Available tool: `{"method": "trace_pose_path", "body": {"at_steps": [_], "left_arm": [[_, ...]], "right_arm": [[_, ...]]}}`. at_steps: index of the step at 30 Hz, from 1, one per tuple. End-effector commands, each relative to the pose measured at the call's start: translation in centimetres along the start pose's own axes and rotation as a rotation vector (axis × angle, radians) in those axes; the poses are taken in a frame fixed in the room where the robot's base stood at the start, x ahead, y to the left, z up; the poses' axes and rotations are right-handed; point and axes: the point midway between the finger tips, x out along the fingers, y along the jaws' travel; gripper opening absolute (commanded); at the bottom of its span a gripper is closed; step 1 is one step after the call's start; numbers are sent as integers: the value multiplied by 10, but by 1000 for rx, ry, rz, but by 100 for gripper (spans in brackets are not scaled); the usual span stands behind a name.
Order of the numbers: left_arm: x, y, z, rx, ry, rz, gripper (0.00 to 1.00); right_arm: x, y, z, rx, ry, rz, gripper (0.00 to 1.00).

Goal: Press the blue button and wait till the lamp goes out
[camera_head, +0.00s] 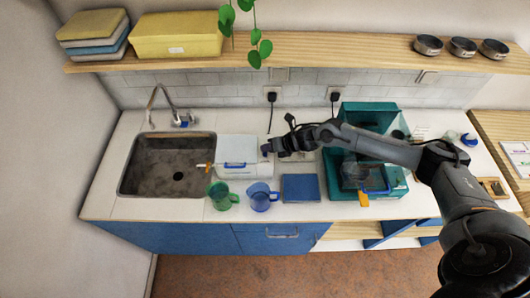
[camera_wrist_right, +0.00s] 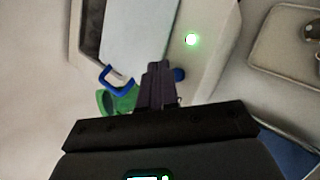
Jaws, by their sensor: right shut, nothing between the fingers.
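The blue button (camera_wrist_right: 179,74) shows just right of my right fingertips in the right wrist view, on the side of a white box-like device (camera_head: 237,150). The lamp (camera_wrist_right: 191,39) beside it glows bright green. My right gripper (camera_head: 270,149) is shut and empty at the device's right side; its fingertips also show in the right wrist view (camera_wrist_right: 158,68). They are very close to the button, but I cannot tell whether they touch it. In the head view the gripper covers this area and the lamp cannot be made out. My left gripper is not in view.
A sink (camera_head: 168,165) lies left of the device. A green mug (camera_head: 221,196), a blue mug (camera_head: 262,197) and a blue board (camera_head: 300,188) stand in front. A teal machine (camera_head: 367,115) stands right, under my right arm. A shelf (camera_head: 300,46) runs above.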

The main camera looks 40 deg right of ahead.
Motion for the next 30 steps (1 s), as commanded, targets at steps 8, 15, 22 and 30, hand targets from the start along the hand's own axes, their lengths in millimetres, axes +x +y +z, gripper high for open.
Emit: {"method": "trace_pose_path", "body": {"at_steps": [8, 15, 22, 30], "left_arm": [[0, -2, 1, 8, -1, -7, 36], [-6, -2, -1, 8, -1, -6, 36], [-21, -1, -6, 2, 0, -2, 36], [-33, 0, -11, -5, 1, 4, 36]], "right_arm": [[0, 0, 0, 0, 0, 0, 0], [-6, 4, 5, 0, -1, 0, 0], [-21, 15, 16, -1, -1, 0, 0], [-35, 25, 25, 0, 1, -1, 0]]}}
